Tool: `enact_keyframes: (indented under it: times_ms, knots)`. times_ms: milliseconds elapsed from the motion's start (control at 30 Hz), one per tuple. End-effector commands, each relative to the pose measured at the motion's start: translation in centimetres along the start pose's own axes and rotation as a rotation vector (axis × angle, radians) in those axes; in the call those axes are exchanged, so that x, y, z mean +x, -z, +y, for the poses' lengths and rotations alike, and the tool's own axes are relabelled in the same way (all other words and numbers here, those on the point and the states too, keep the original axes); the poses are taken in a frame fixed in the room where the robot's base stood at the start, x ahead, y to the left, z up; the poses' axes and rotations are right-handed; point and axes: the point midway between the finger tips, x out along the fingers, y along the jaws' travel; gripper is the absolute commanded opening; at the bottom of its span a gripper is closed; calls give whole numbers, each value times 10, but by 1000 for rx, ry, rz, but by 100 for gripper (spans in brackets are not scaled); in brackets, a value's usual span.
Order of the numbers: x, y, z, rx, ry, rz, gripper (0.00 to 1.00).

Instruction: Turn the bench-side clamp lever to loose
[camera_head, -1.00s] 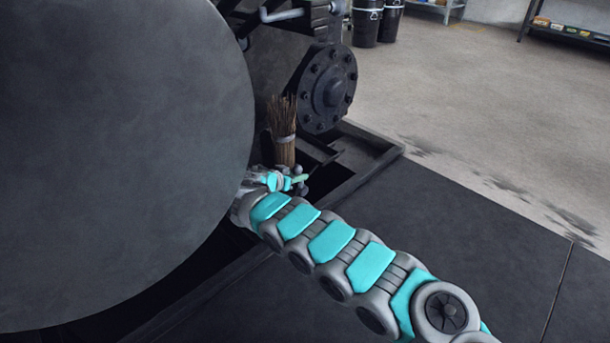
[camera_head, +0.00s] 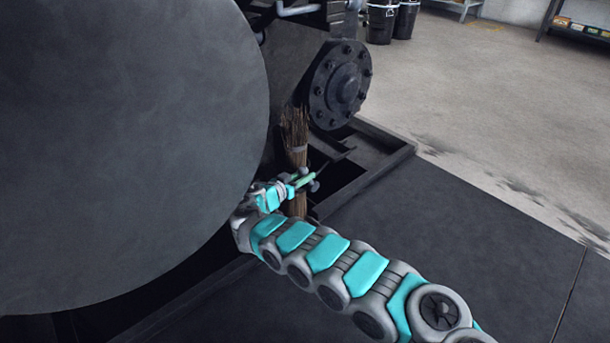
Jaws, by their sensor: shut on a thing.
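My gripper (camera_head: 309,179), with pale green and grey parts, is at the end of my teal and grey arm, just right of the large dark round body. It is shut on the clamp lever, which is mostly hidden by the fingers. A thin dark bar (camera_head: 337,160) extends up and to the right from the fingertips; I cannot tell if it is part of the lever. The lever's pivot and its exact angle cannot be made out.
A big dark round drum (camera_head: 120,150) fills the left side, close to my wrist. A bolted black flange (camera_head: 342,85) is above right. A dark-edged pit frame (camera_head: 385,165) lies right. Open floor (camera_head: 500,120) stretches beyond.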

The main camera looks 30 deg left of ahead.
Motion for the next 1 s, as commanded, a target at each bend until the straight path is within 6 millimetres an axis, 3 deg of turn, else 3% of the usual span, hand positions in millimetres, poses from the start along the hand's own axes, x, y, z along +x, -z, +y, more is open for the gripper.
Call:
enact_keyframes:
  times_ms: [100,133,367,733,1000]
  knots:
    - [-4,5,-5,2,13,9,0]
    - [-4,5,-5,2,13,9,30]
    - [-3,4,-3,1,9,7,56]
    - [-5,2,-2,0,5,3,56]
    - [-39,4,-2,0,6,5,56]
